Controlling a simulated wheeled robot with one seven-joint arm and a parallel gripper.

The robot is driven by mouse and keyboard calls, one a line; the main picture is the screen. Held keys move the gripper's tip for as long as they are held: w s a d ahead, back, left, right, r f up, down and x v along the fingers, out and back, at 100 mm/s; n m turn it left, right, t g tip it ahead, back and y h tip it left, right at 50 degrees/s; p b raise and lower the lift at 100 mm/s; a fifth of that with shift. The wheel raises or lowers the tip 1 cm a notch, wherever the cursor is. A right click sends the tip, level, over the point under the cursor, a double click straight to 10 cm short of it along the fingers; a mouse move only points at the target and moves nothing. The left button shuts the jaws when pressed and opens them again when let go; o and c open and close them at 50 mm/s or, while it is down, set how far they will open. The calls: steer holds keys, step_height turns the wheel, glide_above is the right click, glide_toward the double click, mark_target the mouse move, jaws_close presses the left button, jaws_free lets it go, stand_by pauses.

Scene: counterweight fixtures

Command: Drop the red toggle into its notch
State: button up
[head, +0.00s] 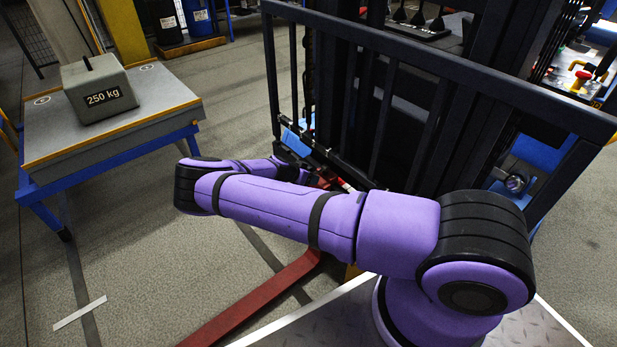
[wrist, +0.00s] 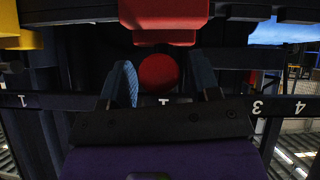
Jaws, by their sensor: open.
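A round red knob, which looks like the red toggle (wrist: 158,73), shows in the middle of the wrist view. My gripper (wrist: 165,77) is open, with one blue-grey finger on each side of the knob. Whether the fingers touch it I cannot tell. Behind it runs a dark strip (wrist: 271,106) with white numbers; 1, 3 and 4 can be read. The notch itself cannot be made out, being dark or hidden by my gripper. In the head view my arm reaches to the dark frame, and my gripper and the knob are not clearly seen.
A red block (wrist: 163,14) hangs just above the knob. In the head view a dark barred guard (head: 440,70) stands close behind my arm. A red fork (head: 255,297) runs low along the floor. A 250 kg weight (head: 100,90) sits on a table (head: 165,88) at left.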

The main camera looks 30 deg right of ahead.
steer(key=v, duration=1)
steer(key=shift+a+r, duration=0.2)
steer(key=shift+r, duration=0.15)
